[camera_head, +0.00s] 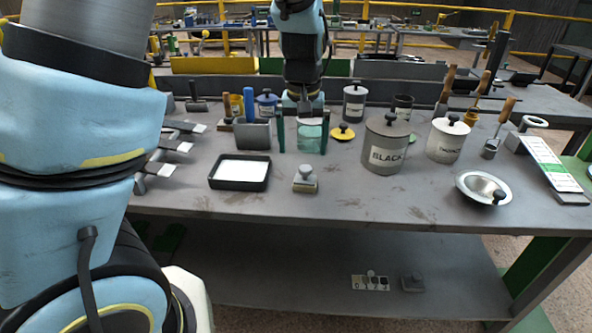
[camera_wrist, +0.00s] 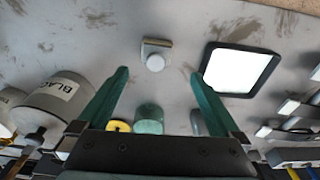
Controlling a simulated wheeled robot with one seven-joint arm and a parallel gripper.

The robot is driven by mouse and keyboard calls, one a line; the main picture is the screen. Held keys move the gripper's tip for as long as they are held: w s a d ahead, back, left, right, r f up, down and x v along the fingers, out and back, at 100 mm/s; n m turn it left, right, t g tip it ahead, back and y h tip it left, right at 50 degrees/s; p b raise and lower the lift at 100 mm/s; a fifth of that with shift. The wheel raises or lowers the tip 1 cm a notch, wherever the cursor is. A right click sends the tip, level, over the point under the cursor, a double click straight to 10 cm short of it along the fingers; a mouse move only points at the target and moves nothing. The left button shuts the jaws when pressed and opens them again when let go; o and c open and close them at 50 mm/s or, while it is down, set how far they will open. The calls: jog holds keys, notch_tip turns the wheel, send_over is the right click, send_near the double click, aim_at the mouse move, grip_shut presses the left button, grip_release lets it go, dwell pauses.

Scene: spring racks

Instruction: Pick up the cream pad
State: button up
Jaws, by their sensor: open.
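The cream pad (camera_head: 305,184), a small block with a pale base and a rounded grey knob on top, stands upright on the near part of the table. It also shows in the wrist view (camera_wrist: 156,47), beyond and between the fingertips. My gripper (camera_head: 302,151) is open and empty, its two dark green fingers pointing down on the far side of the pad. In the wrist view my gripper (camera_wrist: 157,74) has its fingers wide apart, touching nothing that I can see. The pad is fully visible in the head view.
A black tray (camera_head: 239,186) with a white inside lies left of the pad. A greenish glass jar (camera_head: 310,137) stands behind it. A grey can (camera_head: 386,147) marked BLACK and a white can (camera_head: 447,141) stand right. The table directly around the pad is clear.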

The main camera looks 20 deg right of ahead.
aim_at(305, 168)
jog(key=f, duration=0.5)
jog(key=shift+w+d+f+p, duration=0.2)
jog(key=shift+w+p, duration=0.1)
jog(key=shift+w, duration=0.1)
jog(key=shift+w+d+f+p, duration=0.15)
jog(key=shift+f+p, duration=0.15)
jog(key=shift+f, duration=0.55)
jog(key=shift+d+f+p, duration=0.15)
jog(key=shift+f+p, duration=0.15)
jog(key=shift+f, duration=0.6)
jog(key=shift+w+d+f+p, duration=0.15)
jog(key=shift+f+p, duration=0.15)
jog(key=shift+f, duration=0.55)
jog(key=c, duration=1.3)
